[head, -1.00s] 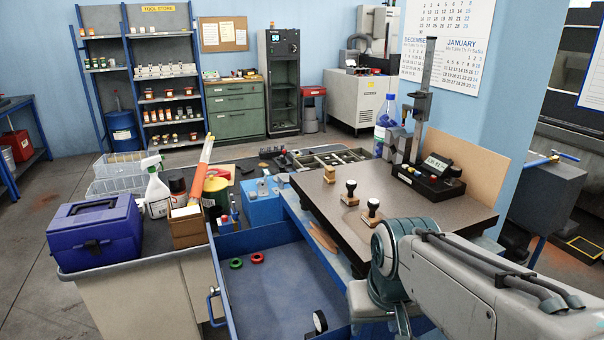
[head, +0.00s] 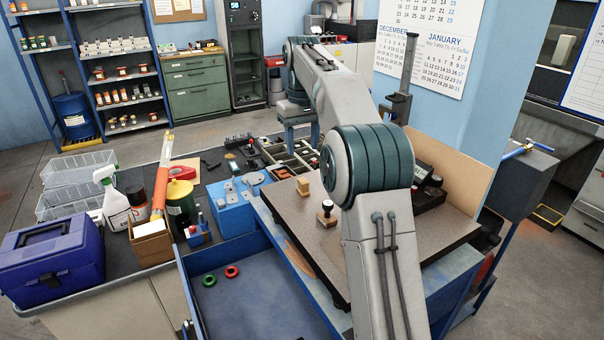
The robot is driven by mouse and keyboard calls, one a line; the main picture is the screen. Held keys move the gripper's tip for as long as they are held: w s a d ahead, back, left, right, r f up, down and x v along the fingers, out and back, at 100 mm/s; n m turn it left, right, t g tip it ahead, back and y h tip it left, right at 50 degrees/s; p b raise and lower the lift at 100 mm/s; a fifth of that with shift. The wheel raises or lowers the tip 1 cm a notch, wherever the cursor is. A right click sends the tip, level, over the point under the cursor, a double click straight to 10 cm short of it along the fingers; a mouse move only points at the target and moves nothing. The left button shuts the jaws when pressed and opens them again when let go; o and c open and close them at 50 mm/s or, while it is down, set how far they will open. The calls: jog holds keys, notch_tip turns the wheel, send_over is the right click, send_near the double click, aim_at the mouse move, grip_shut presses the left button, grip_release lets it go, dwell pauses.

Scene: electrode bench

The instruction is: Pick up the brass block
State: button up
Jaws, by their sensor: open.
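A small tan, brass-coloured block (head: 303,187) stands upright on the speckled dark plate (head: 290,215), near its left edge; it looks like the brass block, though its metal is hard to tell at this size. My gripper (head: 301,142) hangs from the far end of my arm, over the back of the bench by the divided tray. It points down, with its two fingers apart and nothing seen between them. It is well behind the block and apart from it.
A dark-knobbed piece (head: 327,212) stands just right of the block. A black gauge stand (head: 400,95) rises behind my elbow. A divided tray (head: 285,160) and blue box (head: 235,215) lie left of the plate. An open blue drawer (head: 255,290) holds green and red rings.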

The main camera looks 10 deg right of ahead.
jog(key=w, duration=0.2)
send_over(303, 180)
jog(key=f, duration=0.7)
jog(key=shift+w+f+b, duration=0.2)
jog(key=shift+f+b, duration=0.1)
jog(key=shift+f, duration=0.1)
jog(key=shift+s+f+p, duration=0.2)
jog(key=shift+f+p, duration=0.25)
jog(key=shift+f, duration=2.45)
grip_shut()
